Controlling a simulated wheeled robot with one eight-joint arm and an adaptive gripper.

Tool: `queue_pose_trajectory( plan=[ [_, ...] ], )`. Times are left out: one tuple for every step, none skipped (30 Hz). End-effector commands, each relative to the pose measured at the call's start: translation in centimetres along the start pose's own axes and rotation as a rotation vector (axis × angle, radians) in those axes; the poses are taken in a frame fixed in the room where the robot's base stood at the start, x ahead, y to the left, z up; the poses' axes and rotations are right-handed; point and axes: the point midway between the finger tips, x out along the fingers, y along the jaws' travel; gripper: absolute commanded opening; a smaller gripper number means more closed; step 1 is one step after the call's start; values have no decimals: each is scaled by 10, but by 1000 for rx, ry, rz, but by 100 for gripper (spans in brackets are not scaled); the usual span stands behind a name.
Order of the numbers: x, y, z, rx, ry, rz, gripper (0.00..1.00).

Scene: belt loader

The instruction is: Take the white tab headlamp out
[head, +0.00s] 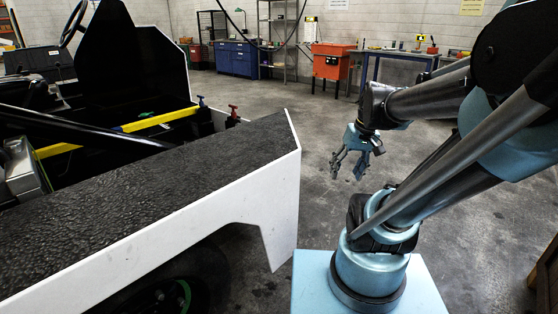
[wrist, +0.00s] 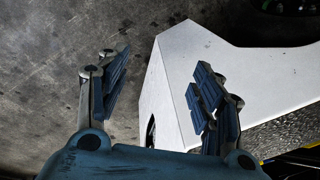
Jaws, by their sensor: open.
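I cannot make out a headlamp with a white tab in either view. The belt loader (head: 215,215) stands at the left in the head view, with a white side panel and a rough black top. In the wrist view its white panel (wrist: 225,70) lies beyond my fingers. A small dark opening (wrist: 150,131) shows at the panel's left edge, partly hidden by my gripper; I cannot tell what is in it. My gripper (head: 349,166) is open and empty, in the air to the right of the loader's end. Its spread fingers also show in the wrist view (wrist: 160,82).
Red and blue valve handles (head: 233,111) and a yellow bar (head: 160,120) stand on the loader. An orange cabinet (head: 332,64), a workbench (head: 405,54) and a blue cabinet (head: 237,58) line the back. The concrete floor (head: 300,120) between is clear.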

Motion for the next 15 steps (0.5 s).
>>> queue_pose_trajectory(
  plan=[
    [-4,-4,-14,-18,-1,-27,60],
    [-6,-6,-22,-31,-2,-44,60],
    [-9,-9,-32,-49,-3,-67,60],
    [-10,-12,-40,-61,-4,-84,60],
    [-12,-14,-47,-75,-3,-101,60],
    [-14,-17,-57,-92,-2,-123,60],
    [-15,-19,-65,-105,-1,-141,60],
    [-16,-21,-73,-119,0,-158,60],
    [-17,-23,-83,-136,2,-181,60],
    [-18,-25,-91,-150,4,-198,60],
    [-19,-27,-100,-163,7,-215,60],
    [-20,-29,-110,-182,10,-238,60],
    [-20,-30,-118,-195,13,-255,60],
    [-20,-32,-126,-209,16,-272,60],
    [-20,-34,-137,-227,22,-294,60]
  ],
)
